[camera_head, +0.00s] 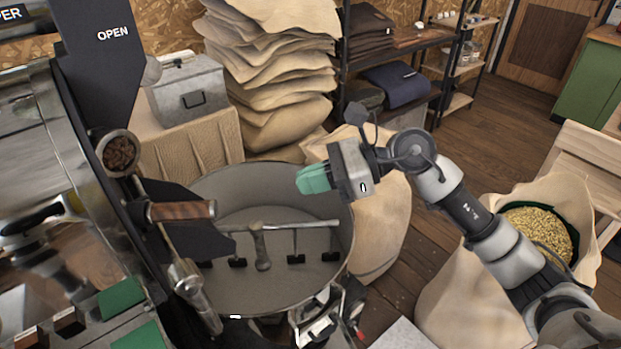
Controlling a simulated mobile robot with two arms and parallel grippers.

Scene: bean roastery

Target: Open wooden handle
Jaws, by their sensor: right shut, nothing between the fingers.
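The wooden handle (183,210) is a short brown grip with a metal end, on the front of the roasting machine at left. It points right, over the left edge of the round cooling pan. My right gripper (302,182) has green fingertips pointing left and is shut and empty. In the picture it is over the pan's right rim, well to the right of the handle and apart from it. My left gripper is not in view.
The round cooling pan (290,285) with its stirring arm (262,250) lies below the handle. A sight glass with dark beans (119,153) sits above it. A metal box (188,92) and stacked sacks (275,70) stand behind. An open sack of pale beans (540,228) is at right.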

